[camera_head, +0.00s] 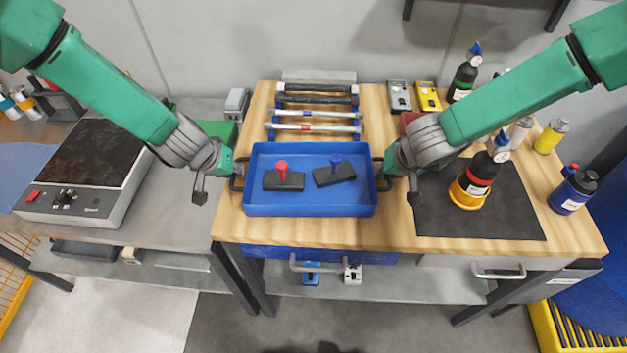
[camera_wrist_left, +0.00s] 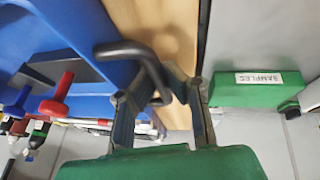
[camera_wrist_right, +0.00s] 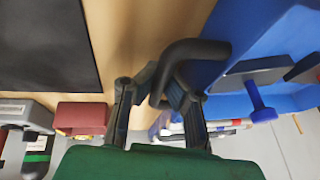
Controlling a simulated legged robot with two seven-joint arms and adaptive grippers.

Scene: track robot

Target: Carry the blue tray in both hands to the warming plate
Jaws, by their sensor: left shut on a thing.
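The blue tray (camera_head: 310,209) is level above or on the wooden table, within its front edge; I cannot tell whether it touches the wood. It holds two dark blocks, one with a red knob (camera_head: 283,180) and one with a blue knob (camera_head: 334,174). My left gripper (camera_head: 236,172) is shut on the tray's left black handle (camera_wrist_left: 130,50). My right gripper (camera_head: 387,170) has its fingers closed around the right black handle (camera_wrist_right: 195,50). The warming plate (camera_head: 85,160), with a dark top and a red switch, stands on the grey bench at the left.
A dark mat (camera_head: 490,215) with a bottle in an orange holder (camera_head: 468,188) is at the right. A green box (camera_wrist_left: 250,92) marked SAMPLES stands behind my left gripper. The grey bench (camera_head: 180,215) is clear right of the plate.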

